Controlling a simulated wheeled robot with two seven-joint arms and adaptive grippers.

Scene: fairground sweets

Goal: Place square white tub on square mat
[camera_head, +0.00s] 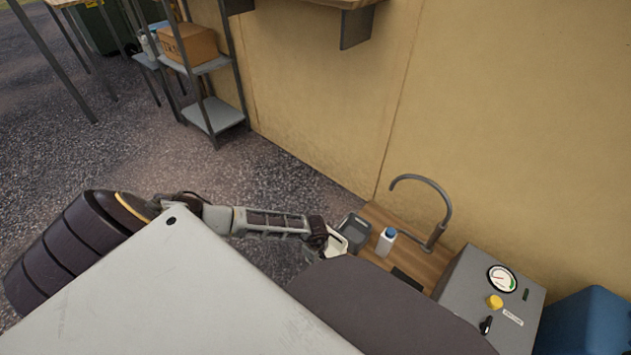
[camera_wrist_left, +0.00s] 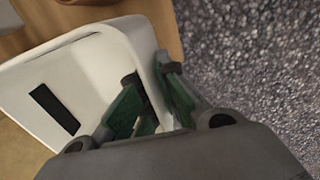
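The square white tub (camera_wrist_left: 85,70) fills the left of the left wrist view, tilted in that picture, with a dark rectangle on its face. My left gripper (camera_wrist_left: 155,92) has its green-padded fingers on either side of a wall of the tub and appears closed on it. In the head view the tub (camera_head: 336,243) shows as a small white shape at my left gripper (camera_head: 325,238), by the counter's left edge; much of it is hidden. A dark flat piece (camera_head: 406,279) on the counter may be the square mat; my body partly covers it. My right gripper is not in view.
The wooden counter (camera_head: 425,262) holds a grey basin (camera_head: 355,231), a white bottle with a blue cap (camera_head: 386,241) and a curved tap (camera_head: 447,205). A grey box with a gauge (camera_head: 490,300) stands at its right. The wall is close behind.

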